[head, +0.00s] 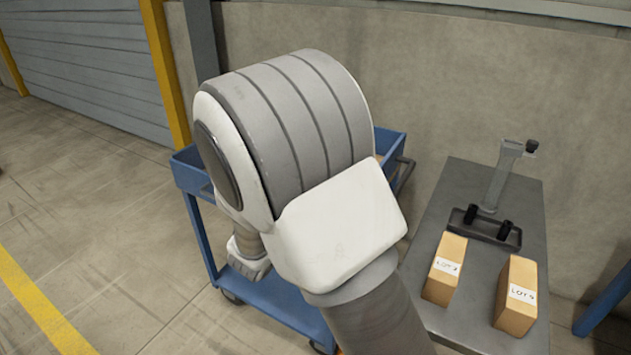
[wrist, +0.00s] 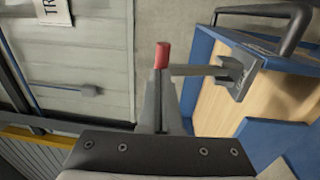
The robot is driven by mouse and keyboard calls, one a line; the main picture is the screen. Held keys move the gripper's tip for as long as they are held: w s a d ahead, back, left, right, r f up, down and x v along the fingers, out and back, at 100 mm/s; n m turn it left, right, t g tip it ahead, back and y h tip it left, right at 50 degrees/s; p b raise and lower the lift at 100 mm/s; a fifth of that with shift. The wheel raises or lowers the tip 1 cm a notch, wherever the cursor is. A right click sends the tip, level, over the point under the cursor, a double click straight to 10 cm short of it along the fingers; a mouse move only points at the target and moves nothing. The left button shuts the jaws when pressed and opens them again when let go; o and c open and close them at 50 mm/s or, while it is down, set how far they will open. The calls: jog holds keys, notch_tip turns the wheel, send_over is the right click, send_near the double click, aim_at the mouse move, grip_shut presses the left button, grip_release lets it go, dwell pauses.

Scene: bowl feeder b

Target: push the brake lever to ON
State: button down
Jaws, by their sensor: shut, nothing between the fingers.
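The brake lever (wrist: 192,71) shows in the wrist view as a grey rod running left from a grey bracket (wrist: 236,76) at the blue cart's edge. A red piece (wrist: 162,54), which looks like its grip, stands at the rod's left end. My gripper (wrist: 160,82) is shut and empty, its fingertips right by the red piece. I cannot tell whether they touch it. No ON marking is readable. In the head view my arm hides the lever and my fingers.
The blue cart (head: 188,176) stands behind my arm against the wall. Its dark handle (wrist: 296,28) is close on the right in the wrist view. The floor at left is clear.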

jog(key=w+d+r+g+y+p, duration=0.1)
jog(key=p, duration=0.1)
jog(key=w+d+r+g+y+p, duration=0.1)
jog(key=w+g, duration=0.1)
jog(key=w+d+r+g+y+p, duration=0.1)
jog(key=p, duration=0.1)
jog(key=shift+w+g+p, duration=0.2)
jog(key=shift+g+p, duration=0.1)
jog(key=shift+p, duration=0.05)
jog(key=shift+w+d+f+g+y+p, duration=0.2)
jog(key=shift+w+d+g+y+p, duration=0.4)
jog(key=shift+p, duration=1.05)
jog(key=shift+w+d+f+g+y+p, duration=0.25)
jog(key=shift+w+g+y+p, duration=0.4)
jog(key=shift+p, duration=1.05)
jog(key=shift+w+d+f+g+y+p, duration=0.15)
jog(key=shift+w+d+g+y+p, duration=0.45)
jog(key=shift+p, duration=1.05)
jog(key=shift+w+a+f+g+h, duration=0.1)
jog(key=shift+w+a+g+h, duration=0.05)
jog(key=shift+g+h, duration=0.1)
